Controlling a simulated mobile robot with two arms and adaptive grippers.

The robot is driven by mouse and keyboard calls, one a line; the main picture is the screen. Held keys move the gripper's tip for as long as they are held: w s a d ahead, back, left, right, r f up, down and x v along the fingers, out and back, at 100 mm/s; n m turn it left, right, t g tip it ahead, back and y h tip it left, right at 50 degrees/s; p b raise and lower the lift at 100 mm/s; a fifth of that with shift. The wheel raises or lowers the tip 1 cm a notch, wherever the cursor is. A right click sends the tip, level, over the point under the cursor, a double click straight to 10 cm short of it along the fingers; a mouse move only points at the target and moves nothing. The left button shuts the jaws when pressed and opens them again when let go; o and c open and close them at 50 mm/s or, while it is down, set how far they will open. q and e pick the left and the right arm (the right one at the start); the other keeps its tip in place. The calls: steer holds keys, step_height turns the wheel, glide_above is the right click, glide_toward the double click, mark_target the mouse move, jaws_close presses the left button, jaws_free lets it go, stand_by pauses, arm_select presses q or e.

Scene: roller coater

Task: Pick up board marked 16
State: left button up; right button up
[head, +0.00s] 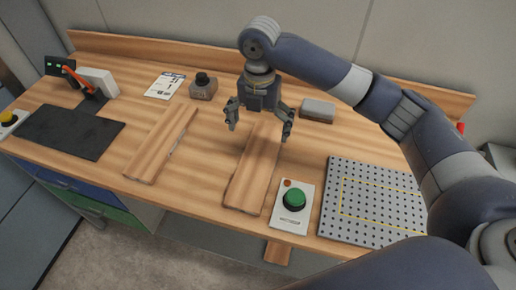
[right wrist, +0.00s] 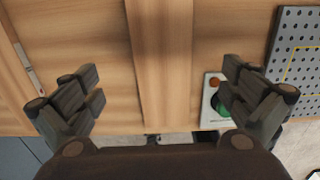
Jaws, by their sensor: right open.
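Two wooden boards lie on the wooden workbench (head: 215,110). One board (head: 162,143) is left of centre, and the other board (head: 250,180) is at the middle. No number can be read on either, so I cannot tell which is marked 16. My right gripper (head: 259,127) is open and empty, pointing down over the far part of the middle board. In the right wrist view its fingers (right wrist: 165,97) are spread wide, and the middle board (right wrist: 162,65) runs between them, apart from both. My left gripper is not in view.
A green button box (head: 294,204) stands close right of the middle board, with a perforated plate (head: 372,205) beyond it. A grey block (head: 318,110) and a black-knobbed box (head: 203,86) stand behind. A dark mat (head: 68,130) lies at left. A wooden piece (head: 277,253) shows below the front edge.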

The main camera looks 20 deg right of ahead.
mark_target(258, 161)
steer(key=f, duration=0.1)
steer(key=s+f, duration=0.1)
steer(key=f, duration=0.2)
steer(key=shift+s+a+p, duration=0.3)
steer(key=shift+s+p, duration=0.05)
steer(key=shift+s, duration=0.05)
steer(key=shift+w+f, duration=0.1)
steer(key=shift+f, duration=0.2)
steer(key=f, duration=0.1)
steer(key=f+p, duration=0.1)
steer(key=f, duration=0.1)
steer(key=f+p, duration=0.1)
steer(key=shift+s+a+f, duration=0.15)
steer(key=shift+s, duration=0.15)
steer(key=shift+f, duration=0.25)
steer(key=shift+w+f, duration=0.1)
steer(key=shift+c, duration=1.1)
steer(key=c, duration=0.9)
steer(key=shift+c, duration=1)
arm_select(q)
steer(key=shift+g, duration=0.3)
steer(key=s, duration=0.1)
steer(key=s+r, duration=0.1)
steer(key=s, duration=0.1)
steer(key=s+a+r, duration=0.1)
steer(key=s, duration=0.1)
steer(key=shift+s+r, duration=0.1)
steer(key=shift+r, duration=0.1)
